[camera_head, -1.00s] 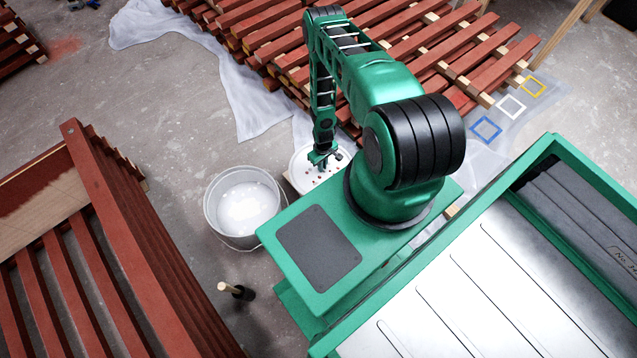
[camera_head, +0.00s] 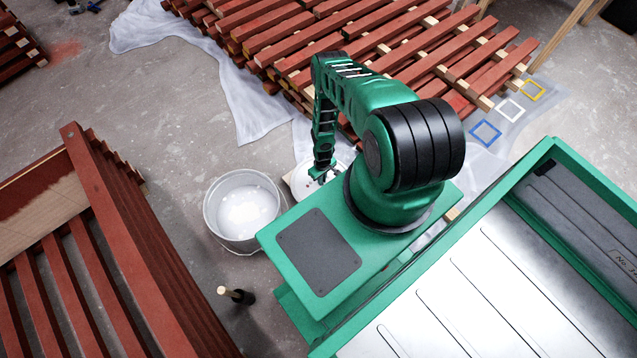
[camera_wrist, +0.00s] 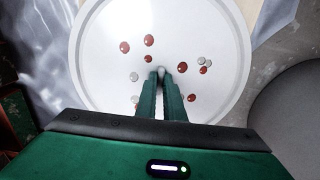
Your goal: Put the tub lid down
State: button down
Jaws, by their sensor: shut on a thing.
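The tub lid (camera_wrist: 110,85) is a round white disc with raised rim and red and grey paint drops. My gripper (camera_wrist: 161,74) is shut on the small knob at its middle. In the head view the lid (camera_head: 301,183) shows just right of the tub, partly hidden by my gripper (camera_head: 322,172) and body. The lid looks about level and low, but I cannot tell whether it touches the floor. The tub (camera_head: 210,213) is a grey bucket, open at the top, with white inside.
Red battens (camera_head: 275,40) are stacked at the back over a pale sheet (camera_head: 205,60). A red slatted stack (camera_head: 110,215) fills the left. Blue, white and yellow squares (camera_head: 510,110) lie at the right.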

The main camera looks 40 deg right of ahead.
jog(key=c, duration=1.9)
grip_release()
jog(key=shift+o, duration=0.2)
